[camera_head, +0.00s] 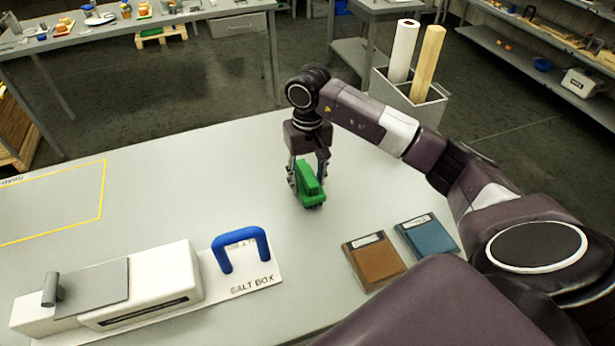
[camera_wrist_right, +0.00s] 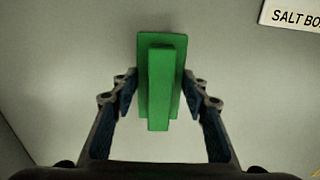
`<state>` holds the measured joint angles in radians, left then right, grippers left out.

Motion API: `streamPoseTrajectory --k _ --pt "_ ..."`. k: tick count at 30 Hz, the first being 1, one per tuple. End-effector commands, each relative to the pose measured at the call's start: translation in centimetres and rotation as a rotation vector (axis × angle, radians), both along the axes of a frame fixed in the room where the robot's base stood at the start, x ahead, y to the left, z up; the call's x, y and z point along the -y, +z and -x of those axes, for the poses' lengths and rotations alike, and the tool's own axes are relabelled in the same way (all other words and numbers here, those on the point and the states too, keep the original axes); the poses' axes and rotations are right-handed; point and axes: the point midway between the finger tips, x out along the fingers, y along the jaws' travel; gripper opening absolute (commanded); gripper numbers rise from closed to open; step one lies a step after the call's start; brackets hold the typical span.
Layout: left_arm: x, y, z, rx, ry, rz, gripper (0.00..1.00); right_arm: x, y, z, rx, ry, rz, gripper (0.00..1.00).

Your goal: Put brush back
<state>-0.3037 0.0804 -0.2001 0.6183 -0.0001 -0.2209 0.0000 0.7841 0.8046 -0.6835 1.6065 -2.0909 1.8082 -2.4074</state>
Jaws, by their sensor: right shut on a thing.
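A green brush (camera_head: 309,184) is at the middle of the grey table, near its far edge. My right gripper (camera_head: 308,176) reaches down from above and is shut on the brush. In the right wrist view the brush (camera_wrist_right: 160,85) lies between the two fingers of my right gripper (camera_wrist_right: 160,95), its raised handle running lengthwise. I cannot tell whether the brush touches the table. My left gripper is not in view.
A white box with a grey lid (camera_head: 150,285) and a blue handle (camera_head: 240,241) on a "SALT BOX" plate (camera_head: 262,277) stand at the front left. Brown (camera_head: 374,262) and blue (camera_head: 427,237) blocks lie front right. A yellow outline (camera_head: 103,190) marks clear table at left.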

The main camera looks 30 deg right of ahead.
Motion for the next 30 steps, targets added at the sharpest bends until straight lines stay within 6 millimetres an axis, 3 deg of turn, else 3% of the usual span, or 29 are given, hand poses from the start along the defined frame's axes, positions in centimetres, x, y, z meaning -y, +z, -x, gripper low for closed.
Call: streamPoseTrajectory --k 6,7,11,23,30 --pt "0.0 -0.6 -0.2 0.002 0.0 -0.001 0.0 0.0 -0.4 0.0 0.001 0.0 0.0 0.15" --pt "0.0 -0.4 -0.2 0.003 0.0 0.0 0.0 0.0 -0.3 0.0 0.001 0.0 0.0 0.45" --pt "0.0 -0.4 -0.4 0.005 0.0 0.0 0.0 0.0 -0.3 0.0 0.0 0.0 0.0 0.59" --pt "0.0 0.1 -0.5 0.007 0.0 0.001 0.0 0.0 0.3 0.0 0.001 0.0 -0.001 0.59" --pt "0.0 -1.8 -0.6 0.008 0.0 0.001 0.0 0.1 4.6 -0.1 0.007 0.001 0.002 0.59"
